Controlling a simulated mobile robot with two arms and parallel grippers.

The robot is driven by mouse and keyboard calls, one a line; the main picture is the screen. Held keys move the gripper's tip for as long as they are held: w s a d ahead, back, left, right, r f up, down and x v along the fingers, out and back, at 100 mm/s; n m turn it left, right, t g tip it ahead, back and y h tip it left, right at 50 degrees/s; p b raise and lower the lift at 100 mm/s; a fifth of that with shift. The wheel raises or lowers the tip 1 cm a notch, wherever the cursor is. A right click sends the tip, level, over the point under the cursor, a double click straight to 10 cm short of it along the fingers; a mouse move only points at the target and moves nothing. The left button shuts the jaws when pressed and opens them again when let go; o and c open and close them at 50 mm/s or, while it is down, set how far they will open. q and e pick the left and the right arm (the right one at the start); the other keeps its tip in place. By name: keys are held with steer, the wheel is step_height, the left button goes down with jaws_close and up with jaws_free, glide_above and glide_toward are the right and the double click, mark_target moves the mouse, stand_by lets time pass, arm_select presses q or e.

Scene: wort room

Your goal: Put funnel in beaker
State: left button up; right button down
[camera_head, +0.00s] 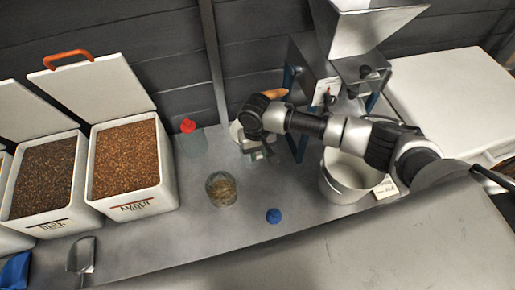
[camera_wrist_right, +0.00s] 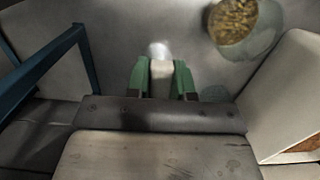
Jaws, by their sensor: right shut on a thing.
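My right gripper (camera_head: 259,153) reaches down over the bench, left of the mill. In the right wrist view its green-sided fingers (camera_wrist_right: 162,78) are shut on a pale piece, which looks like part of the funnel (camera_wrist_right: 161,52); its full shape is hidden. A pale rounded thing (camera_head: 237,133) shows beside the gripper in the head view, partly covered by it. The clear glass beaker (camera_head: 221,188), with yellowish grain in it, stands upright on the bench to the lower left of the gripper, apart from it. It also shows in the wrist view (camera_wrist_right: 262,42). My left gripper is out of view.
Open white grain bins (camera_head: 163,192) stand at left. The mill (camera_head: 312,75) and a white bucket (camera_head: 345,185) are at right. Bench around the beaker is clear.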

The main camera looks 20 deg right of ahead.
steer(key=shift+f+b, duration=0.7)
steer(key=shift+f, duration=1.4)
steer(key=c, duration=0.9)
jaws_free()
steer(key=r, duration=0.7)
steer(key=w+r+p, duration=0.1)
steer(key=r, duration=0.2)
steer(key=shift+r, duration=0.4)
